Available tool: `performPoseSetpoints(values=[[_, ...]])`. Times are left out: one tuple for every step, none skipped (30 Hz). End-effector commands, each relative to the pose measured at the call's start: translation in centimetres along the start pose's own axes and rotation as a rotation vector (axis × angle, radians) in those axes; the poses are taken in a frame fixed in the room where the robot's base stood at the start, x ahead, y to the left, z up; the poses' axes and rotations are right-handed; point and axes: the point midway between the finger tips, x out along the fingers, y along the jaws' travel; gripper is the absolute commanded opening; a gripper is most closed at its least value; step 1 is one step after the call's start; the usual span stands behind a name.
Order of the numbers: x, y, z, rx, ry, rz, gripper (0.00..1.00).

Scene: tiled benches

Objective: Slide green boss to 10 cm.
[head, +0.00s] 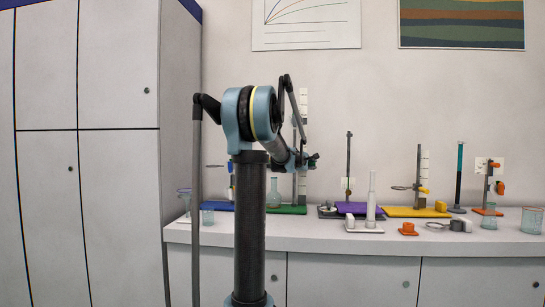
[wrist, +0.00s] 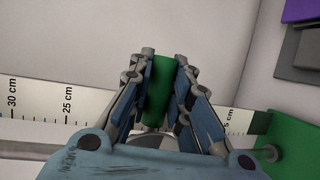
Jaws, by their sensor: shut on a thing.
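The green boss (wrist: 158,92) stands between the two fingers of my gripper (wrist: 164,66) in the wrist view, and the fingers are shut on it. A white scale (wrist: 40,112) runs behind it, with 30 cm and 25 cm marks at left and 5 cm at right. The boss and fingers cover the marks between. The stand's grey rod (wrist: 30,147) runs sideways below the scale to the green base (wrist: 287,140). In the head view, my gripper (head: 308,161) is at the upright rod above the green base (head: 288,210); my arm partly hides it.
Purple (head: 362,209) and yellow (head: 405,212) stands are to the right. A white cylinder (head: 371,200) and an orange block (head: 408,229) stand near the bench front.

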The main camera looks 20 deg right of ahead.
Motion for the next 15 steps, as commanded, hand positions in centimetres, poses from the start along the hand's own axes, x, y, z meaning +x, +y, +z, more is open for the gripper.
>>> performPoseSetpoints(values=[[0.0,0.0,0.0,0.0,0.0,0.0,0.0],[0.0,0.0,0.0,0.0,0.0,0.0,0.0],[0.0,0.0,0.0,0.0,0.0,0.0,0.0],[0.0,0.0,0.0,0.0,0.0,0.0,0.0],[0.0,-0.1,0.0,0.0,0.0,0.0,0.0],[0.0,-0.1,0.0,0.0,0.0,0.0,0.0],[0.0,-0.2,0.0,0.0,0.0,0.0,0.0],[0.0,-0.3,0.0,0.0,0.0,0.0,0.0],[0.1,-0.4,0.0,0.0,0.0,0.0,0.0],[0.1,-0.6,-0.1,0.0,0.0,0.0,0.0],[0.1,-0.7,-0.1,0.0,0.0,0.0,0.0],[0.1,-0.8,-0.1,0.0,0.0,0.0,0.0],[0.2,-0.9,-0.1,0.0,0.0,0.0,0.0],[0.2,-1.0,-0.1,0.0,0.0,0.0,0.0],[0.2,-1.2,-0.1,0.0,0.0,0.0,0.0]])
